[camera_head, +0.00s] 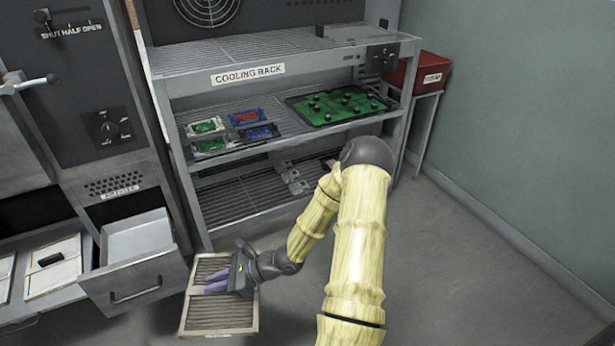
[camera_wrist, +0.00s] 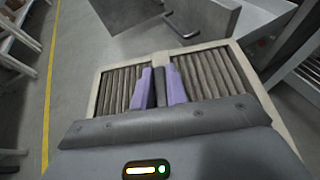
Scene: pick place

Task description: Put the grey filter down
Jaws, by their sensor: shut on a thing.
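The grey filter (camera_head: 226,313) is a flat pleated panel with a pale frame and a middle bar. It shows low in the head view, in front of the rack and beside an open drawer. My gripper (camera_head: 214,281) is shut on the filter's middle bar with its purple fingers. In the wrist view the filter (camera_wrist: 214,81) spreads out on both sides of my gripper (camera_wrist: 161,80). The head view does not show clearly whether the filter touches the floor; the wrist view shows floor beyond it.
The cooling rack (camera_head: 250,70) stands behind, with circuit boards on its middle shelf (camera_head: 270,137). An open metal drawer (camera_head: 135,262) is just left of the filter. A red bin (camera_head: 419,78) is on a stand at the right. The floor (camera_head: 470,270) at right is clear.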

